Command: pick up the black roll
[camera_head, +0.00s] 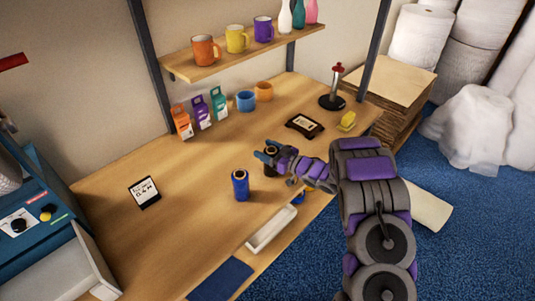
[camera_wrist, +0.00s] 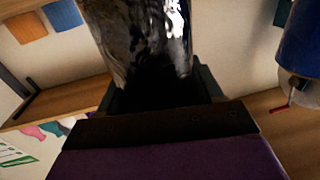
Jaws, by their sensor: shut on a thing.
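The black roll (camera_wrist: 138,38) is shiny and dark and fills the top middle of the wrist view. In the head view the black roll (camera_head: 270,169) is small and partly hidden behind my gripper (camera_head: 267,153). My gripper is shut on it, with the jaws on either side of the roll in the wrist view (camera_wrist: 158,88). I cannot tell whether the roll touches the table or is just above it.
A blue roll (camera_head: 240,186) stands upright just left of my gripper on the wooden table (camera_head: 175,215). A white tray (camera_head: 271,230) lies at the front edge. Blue (camera_head: 245,101) and orange cups stand behind. The table's left middle is mostly clear.

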